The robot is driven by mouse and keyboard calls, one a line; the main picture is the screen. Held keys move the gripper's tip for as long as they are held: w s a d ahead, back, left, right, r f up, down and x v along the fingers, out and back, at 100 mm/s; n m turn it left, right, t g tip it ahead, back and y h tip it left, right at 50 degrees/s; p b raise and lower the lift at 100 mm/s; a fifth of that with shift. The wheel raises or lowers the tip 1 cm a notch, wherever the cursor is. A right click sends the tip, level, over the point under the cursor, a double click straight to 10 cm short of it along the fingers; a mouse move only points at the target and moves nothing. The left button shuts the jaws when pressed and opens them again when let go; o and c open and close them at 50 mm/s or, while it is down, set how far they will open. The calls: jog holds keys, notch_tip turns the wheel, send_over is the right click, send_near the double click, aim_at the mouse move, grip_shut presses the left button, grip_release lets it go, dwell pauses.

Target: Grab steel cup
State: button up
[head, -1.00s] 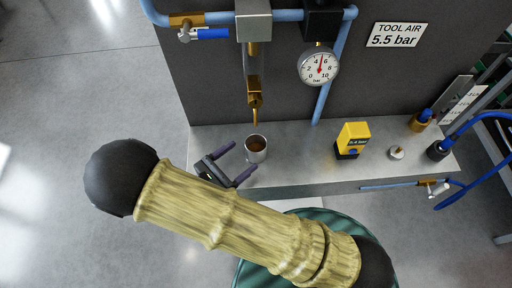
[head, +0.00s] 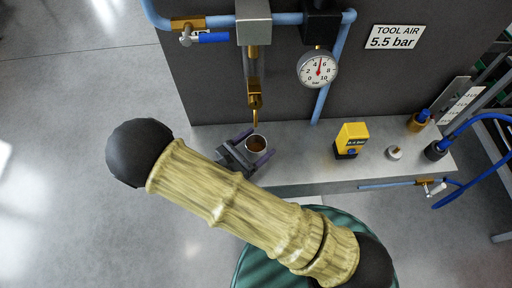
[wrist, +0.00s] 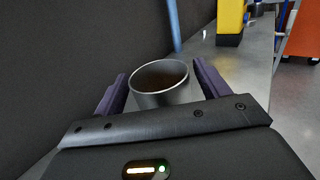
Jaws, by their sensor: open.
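The steel cup (head: 257,144) stands upright on the grey metal shelf, below a brass spout, with brown contents in it. In the wrist view the cup (wrist: 161,84) is between the two purple fingers of my gripper (wrist: 160,88). My gripper (head: 251,146) is open, with one finger on either side of the cup. The lower part of the cup is hidden behind the gripper body.
The brass spout (head: 255,101) hangs just above the cup. A yellow device (head: 352,137) and a small white knob (head: 394,153) stand farther right on the shelf (head: 308,160). A dark panel (head: 215,80) with a pressure gauge (head: 318,69) rises behind.

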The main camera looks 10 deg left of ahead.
jog(key=shift+s, duration=0.1)
dwell(0.3)
jog(key=c, duration=1.2)
jog(key=shift+r, duration=0.1)
notch_tip(320, 180, up, 10)
jog(key=shift+f, duration=0.1)
